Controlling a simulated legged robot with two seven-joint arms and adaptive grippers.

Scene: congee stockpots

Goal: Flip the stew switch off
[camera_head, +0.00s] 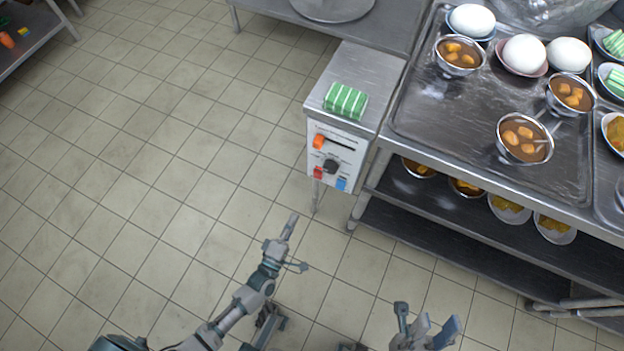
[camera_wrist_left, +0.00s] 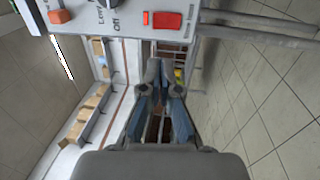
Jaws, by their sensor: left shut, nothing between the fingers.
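A white control panel (camera_head: 336,160) is on the front of a steel counter unit. It carries an orange slider knob (camera_head: 319,141), a black round knob (camera_head: 331,166), a red switch (camera_head: 318,173) and a blue switch (camera_head: 341,184). In the left wrist view the red switch (camera_wrist_left: 166,20) is at the top, beside the black knob (camera_wrist_left: 105,4) and a printed "Off". No stew label is readable. My left gripper (camera_head: 291,222) is shut and empty, below the panel and apart from it. My right gripper (camera_head: 425,325) is low in the head view; its jaw state is unclear.
A green striped packet (camera_head: 345,101) lies on top of the unit. To its right, a steel table (camera_head: 430,120) holds bowls of stew (camera_head: 524,139) and white round items (camera_head: 524,54); lower shelves hold more bowls. The tiled floor (camera_head: 150,170) at left is clear.

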